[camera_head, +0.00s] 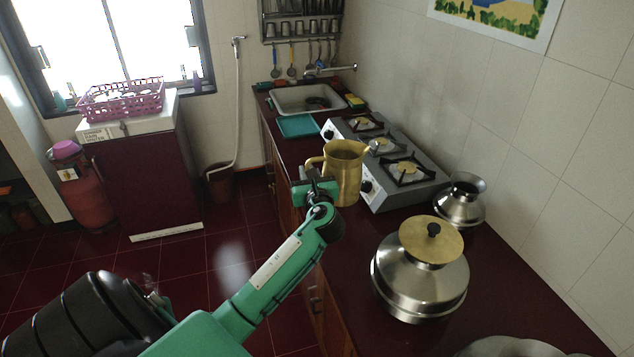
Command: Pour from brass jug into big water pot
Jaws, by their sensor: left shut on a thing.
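The brass jug (347,174) is upright near the left edge of the dark red counter, in front of the stove. My left gripper (314,186) is at the left side of the jug, by its handle, and is shut on it. The fingertips are partly hidden, and I cannot tell whether the jug touches the counter. The big water pot (418,287) is a round steel pot on the counter, nearer than the jug and to its right. A brass lid (432,241) with a black knob covers its mouth. My right gripper does not show.
A grey gas stove (405,185) stands behind the jug. A smaller steel pot (461,203) stands near the wall. Part of another metal vessel (510,347) shows at the bottom edge. The sink (308,97) is at the far end. Bare counter (530,290) lies right of the big pot.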

